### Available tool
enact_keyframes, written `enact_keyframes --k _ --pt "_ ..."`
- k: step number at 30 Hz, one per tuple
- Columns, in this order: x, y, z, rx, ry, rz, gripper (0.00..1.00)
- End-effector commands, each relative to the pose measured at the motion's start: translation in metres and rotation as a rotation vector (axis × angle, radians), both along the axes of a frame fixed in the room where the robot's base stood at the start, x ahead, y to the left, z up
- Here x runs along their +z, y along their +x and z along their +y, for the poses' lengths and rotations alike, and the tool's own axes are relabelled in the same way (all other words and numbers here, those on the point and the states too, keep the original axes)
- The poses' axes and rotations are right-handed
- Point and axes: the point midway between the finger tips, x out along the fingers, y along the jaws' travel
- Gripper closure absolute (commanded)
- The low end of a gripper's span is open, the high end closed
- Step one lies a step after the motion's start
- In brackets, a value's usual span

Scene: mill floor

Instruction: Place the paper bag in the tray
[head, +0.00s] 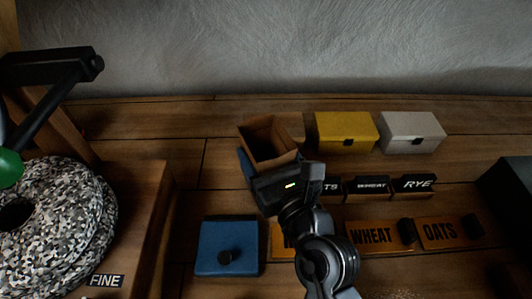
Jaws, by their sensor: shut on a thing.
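The brown paper bag (262,143) is open-topped and tilted, at the middle of the head view. My gripper (285,185) is at its near lower side and is shut on it. My gripper hides the bag's lower near part, and the fingertips cannot be made out. A blue edge (244,163) shows at the bag's left, mostly hidden by it. I cannot make out a thing that is clearly the tray.
A yellow box (346,132) and a white box (412,132) stand at the back right. A blue panel with a black knob (222,252) lies front left. Orange WHEAT (371,236) and OATS (440,232) panels lie right. A speckled millstone (75,225) fills the left.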

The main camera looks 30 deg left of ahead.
Motion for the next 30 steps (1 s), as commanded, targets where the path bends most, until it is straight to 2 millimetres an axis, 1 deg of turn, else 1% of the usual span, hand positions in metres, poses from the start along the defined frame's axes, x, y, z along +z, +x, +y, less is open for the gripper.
enact_keyframes --k 4,8,9,16,22,25,29,30 --pt "0.001 0.000 0.000 0.000 0.000 0.000 0.71" --pt "-0.003 0.000 0.000 0.000 0.000 0.000 0.71" --pt "-0.002 0.000 0.000 0.000 0.000 0.000 0.22" --pt "-0.002 0.000 0.000 0.000 0.000 0.000 0.01" --pt "-0.002 0.000 0.000 0.000 0.000 0.000 0.01" --pt "0.003 0.000 0.000 0.000 0.001 -0.001 0.01" --pt "-0.001 -0.008 -0.012 -0.001 0.000 0.001 0.01" --pt "-0.001 -0.012 -0.018 -0.002 0.000 0.001 0.01"
